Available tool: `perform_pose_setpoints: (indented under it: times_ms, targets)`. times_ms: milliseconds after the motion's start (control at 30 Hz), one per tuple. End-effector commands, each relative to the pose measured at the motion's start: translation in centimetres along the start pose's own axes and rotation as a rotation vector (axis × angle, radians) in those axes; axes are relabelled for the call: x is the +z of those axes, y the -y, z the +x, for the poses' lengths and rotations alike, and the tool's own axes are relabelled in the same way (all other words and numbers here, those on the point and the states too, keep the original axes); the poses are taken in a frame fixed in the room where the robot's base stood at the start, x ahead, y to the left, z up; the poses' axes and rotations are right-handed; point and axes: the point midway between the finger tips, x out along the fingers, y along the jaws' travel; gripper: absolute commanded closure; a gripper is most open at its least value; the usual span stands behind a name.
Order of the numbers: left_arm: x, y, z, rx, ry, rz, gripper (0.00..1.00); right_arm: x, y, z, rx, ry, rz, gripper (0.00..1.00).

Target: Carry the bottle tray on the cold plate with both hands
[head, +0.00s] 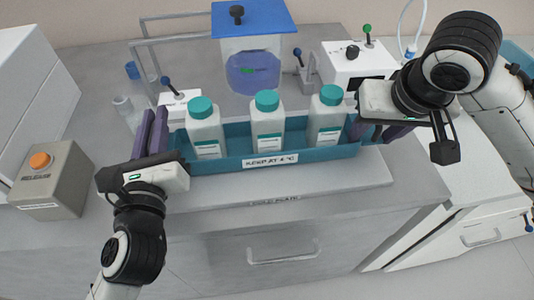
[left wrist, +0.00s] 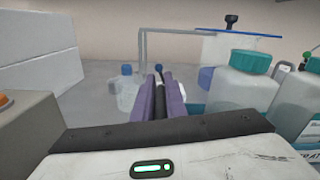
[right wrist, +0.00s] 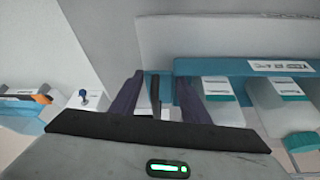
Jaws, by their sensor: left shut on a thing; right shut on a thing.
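The teal bottle tray (head: 222,164) has a front label and holds three white bottles with teal caps: left (head: 205,128), middle (head: 267,122) and right (head: 327,117). The tray is over the pale cold plate (head: 310,186); I cannot tell whether it touches it. My left gripper (head: 155,128) is shut on a dark handle at the tray's left end, seen between the purple fingers in the left wrist view (left wrist: 159,97). My right gripper (head: 388,130) is shut at the tray's right end, with a dark handle between its fingers in the right wrist view (right wrist: 156,95). The bottles look upright.
A grey box with an orange button (head: 40,160) stands at the left. A blue-topped apparatus (head: 252,50) stands behind the tray. A white device (head: 348,62) is at the back right. A clear small bottle (head: 123,108) is behind my left gripper. A drawer (head: 282,250) is below the counter's front edge.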

Motion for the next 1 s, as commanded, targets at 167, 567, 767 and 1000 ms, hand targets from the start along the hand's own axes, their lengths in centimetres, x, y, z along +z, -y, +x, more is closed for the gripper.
perform_pose_setpoints:
  times_ms: [167,567,767,1000]
  targets:
    - [-0.1,-0.4,0.1,0.011,0.003,0.002,0.70,-0.1,-0.6,0.3,0.017,-0.001,0.014,0.39]
    - [0.2,-0.1,0.0,0.004,0.001,0.001,0.70,-0.1,-0.2,-0.1,0.007,-0.001,0.004,0.39]
    - [2.0,0.3,0.0,0.003,0.000,0.000,0.70,-0.8,-0.1,-1.8,0.006,-0.001,0.003,0.39]
    - [5.8,1.1,0.0,0.002,0.000,0.000,0.70,-2.3,-0.1,-5.5,0.005,-0.001,0.002,0.39]
